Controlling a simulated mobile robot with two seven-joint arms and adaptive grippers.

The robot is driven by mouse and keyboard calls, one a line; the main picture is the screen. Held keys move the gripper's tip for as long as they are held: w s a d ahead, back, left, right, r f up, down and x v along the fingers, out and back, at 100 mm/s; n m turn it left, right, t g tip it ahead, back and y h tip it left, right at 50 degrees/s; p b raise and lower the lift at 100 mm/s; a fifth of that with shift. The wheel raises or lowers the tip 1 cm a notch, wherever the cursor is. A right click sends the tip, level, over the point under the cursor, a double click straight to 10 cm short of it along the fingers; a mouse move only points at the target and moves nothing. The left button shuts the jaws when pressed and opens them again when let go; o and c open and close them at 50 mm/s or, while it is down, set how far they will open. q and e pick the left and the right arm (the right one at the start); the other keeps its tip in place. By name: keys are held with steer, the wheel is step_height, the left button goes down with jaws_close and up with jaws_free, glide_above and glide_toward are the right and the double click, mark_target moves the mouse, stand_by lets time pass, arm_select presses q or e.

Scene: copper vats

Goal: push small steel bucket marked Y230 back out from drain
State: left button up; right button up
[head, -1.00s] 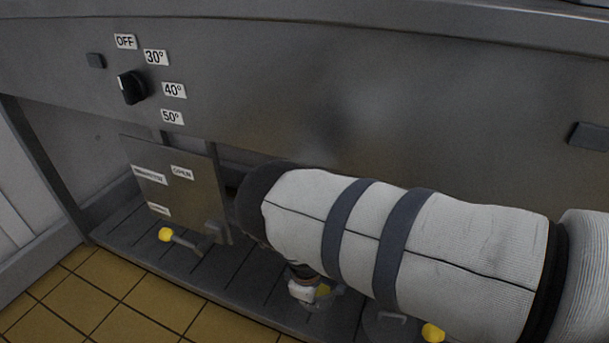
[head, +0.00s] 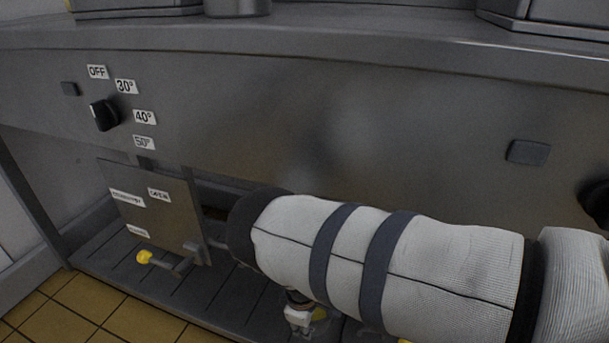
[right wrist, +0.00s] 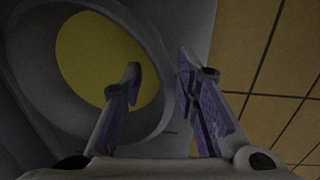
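I cannot make out a bucket marked Y230 in the head view. In the right wrist view a large round grey rim (right wrist: 150,38) surrounds a flat yellow disc (right wrist: 92,60); no marking is readable, and I cannot tell if it is the bucket. One finger overlaps the yellow disc in the picture; contact cannot be told. In the head view my right arm, in a white sleeve, hides the area below the machine. The drain is not identifiable. My left gripper is not in view.
The steel front (head: 290,120) carries a black knob (head: 104,115) with OFF and temperature labels. A labelled panel (head: 165,225) hangs below it. A yellow-ended handle (head: 145,257) sticks out over the slatted shelf (head: 110,258). Yellow floor tiles (head: 95,315) lie clear in front.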

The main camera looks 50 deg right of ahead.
step_height(320, 180, up, 12)
steer(key=a, duration=0.1)
steer(key=shift+s+a, duration=0.2)
steer(key=shift+s, duration=0.15)
stand_by(0.4)
